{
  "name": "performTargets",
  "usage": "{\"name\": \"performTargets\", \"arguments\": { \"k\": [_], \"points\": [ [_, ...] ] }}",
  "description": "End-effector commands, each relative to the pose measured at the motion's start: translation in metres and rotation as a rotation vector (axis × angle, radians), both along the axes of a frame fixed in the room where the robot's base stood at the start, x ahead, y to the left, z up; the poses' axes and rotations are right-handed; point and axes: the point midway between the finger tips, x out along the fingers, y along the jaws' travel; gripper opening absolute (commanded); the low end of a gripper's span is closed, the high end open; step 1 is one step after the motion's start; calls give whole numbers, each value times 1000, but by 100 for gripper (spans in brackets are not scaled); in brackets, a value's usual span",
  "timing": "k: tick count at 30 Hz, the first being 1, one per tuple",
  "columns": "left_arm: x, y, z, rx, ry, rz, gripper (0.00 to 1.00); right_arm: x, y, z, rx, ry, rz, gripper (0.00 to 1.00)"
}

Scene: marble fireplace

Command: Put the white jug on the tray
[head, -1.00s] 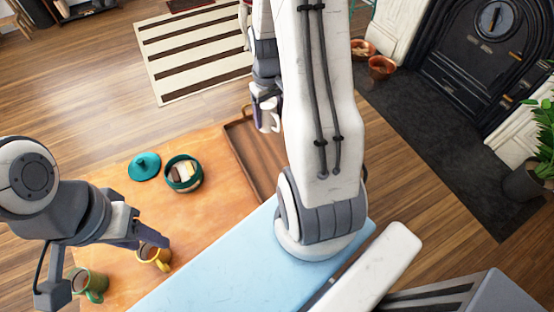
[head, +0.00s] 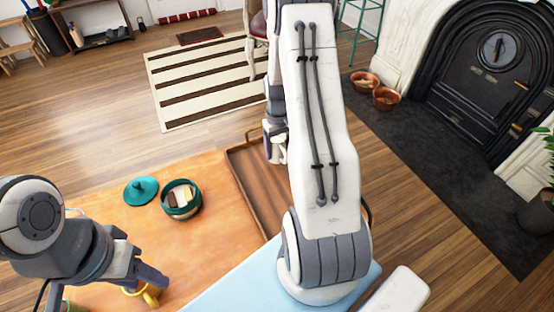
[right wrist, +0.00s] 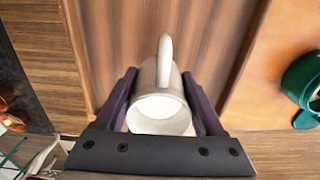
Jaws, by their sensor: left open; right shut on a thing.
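The white jug (right wrist: 160,108) is between the two fingers of my right gripper (right wrist: 158,88), which is shut on it. In the right wrist view its handle points up the picture and the brown wooden tray (right wrist: 215,45) lies beneath it. Whether it touches the tray I cannot tell. In the head view the jug (head: 282,153) shows only partly, beside my right gripper (head: 273,132) near the far end of the tray (head: 252,185); my right arm hides part of the tray. My left gripper (head: 138,275) is open at the yellow mug (head: 150,293), at the lower left.
An orange table top (head: 200,235) carries a teal pot (head: 181,198) with things in it and its teal lid (head: 141,190), left of the tray. A light blue surface (head: 235,290) lies in front. A striped rug (head: 205,80) and fireplace (head: 480,70) stand beyond.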

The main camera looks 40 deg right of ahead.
Motion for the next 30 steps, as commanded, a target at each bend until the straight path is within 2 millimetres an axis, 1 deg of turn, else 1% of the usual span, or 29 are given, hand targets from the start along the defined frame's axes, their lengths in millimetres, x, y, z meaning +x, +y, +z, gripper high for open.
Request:
{"name": "performTargets", "arguments": {
  "k": [1,5,10,12,20,23,24,26,30],
  "points": [
    [0,0,-1,0,0,0,50,4,1,-2,0,-2,1,0],
    [0,0,-4,0,0,0,50,5,2,-10,0,0,0,0],
    [0,0,-13,0,0,0,50,4,2,-36,1,2,0,0],
    [0,0,-15,0,0,0,50,5,1,-42,0,0,0,0],
    [0,0,-14,0,0,0,50,5,1,-42,0,-2,0,0],
    [0,0,-15,0,0,0,50,4,1,-45,0,-1,0,0],
    [0,0,-15,0,0,0,50,4,1,-46,0,0,0,78],
    [0,0,-15,0,0,0,50,4,1,-45,0,-1,0,100],
    [0,0,-15,0,0,0,50,4,1,-45,0,-1,0,100]
  ]
}}
